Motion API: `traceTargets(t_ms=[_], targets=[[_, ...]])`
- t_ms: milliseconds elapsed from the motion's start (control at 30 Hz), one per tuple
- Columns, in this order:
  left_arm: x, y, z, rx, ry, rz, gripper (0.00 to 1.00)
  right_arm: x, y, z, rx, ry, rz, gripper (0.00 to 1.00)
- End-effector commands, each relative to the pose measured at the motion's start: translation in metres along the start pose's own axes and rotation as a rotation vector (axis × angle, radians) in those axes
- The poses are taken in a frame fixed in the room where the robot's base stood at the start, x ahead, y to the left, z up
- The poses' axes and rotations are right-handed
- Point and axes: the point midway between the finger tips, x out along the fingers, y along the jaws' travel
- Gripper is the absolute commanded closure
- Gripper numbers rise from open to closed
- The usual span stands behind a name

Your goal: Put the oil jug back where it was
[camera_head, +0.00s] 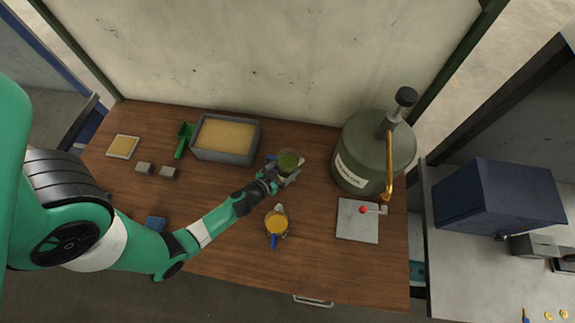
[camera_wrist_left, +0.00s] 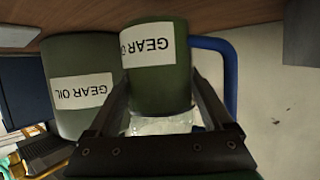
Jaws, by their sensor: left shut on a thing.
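The oil jug (camera_head: 288,161) is dark green with a blue handle and sits around the middle of the wooden table, left of the large drum. My left gripper (camera_head: 284,178) is shut on it. In the left wrist view the jug (camera_wrist_left: 157,72) is between the two fingers, with a white GEAR OIL label, a clear section and a blue handle (camera_wrist_left: 232,85) beside it. I cannot tell whether its base touches the table. My right gripper is not in view.
An amber-filled jug (camera_head: 277,222) stands nearer the front. A sand-filled tray (camera_head: 225,155), green scoop (camera_head: 182,142) and small blocks are left. The front middle table is mostly clear.

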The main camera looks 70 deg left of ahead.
Motion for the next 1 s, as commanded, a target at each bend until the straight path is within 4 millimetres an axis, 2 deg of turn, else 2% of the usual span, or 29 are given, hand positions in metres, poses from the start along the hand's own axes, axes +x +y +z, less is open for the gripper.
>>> traceTargets(t_ms=[167, 400, 767, 800, 900, 1000], targets=[[0.003, 0.000, 0.004, 0.000, 0.003, 0.001, 1.00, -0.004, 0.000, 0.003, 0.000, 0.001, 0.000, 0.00], [0.017, 0.000, 0.038, 0.001, 0.003, 0.001, 1.00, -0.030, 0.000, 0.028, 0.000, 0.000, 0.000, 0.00], [0.017, 0.000, 0.038, 0.000, 0.003, 0.001, 1.00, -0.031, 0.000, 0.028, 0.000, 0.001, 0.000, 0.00], [0.017, 0.000, 0.039, 0.000, 0.001, 0.000, 0.14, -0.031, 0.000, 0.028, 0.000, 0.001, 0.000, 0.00], [0.016, 0.000, 0.038, 0.000, 0.001, 0.000, 0.00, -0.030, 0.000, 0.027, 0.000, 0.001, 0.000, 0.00], [0.016, 0.000, 0.038, 0.000, 0.001, 0.000, 0.00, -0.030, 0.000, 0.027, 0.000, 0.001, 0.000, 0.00]])
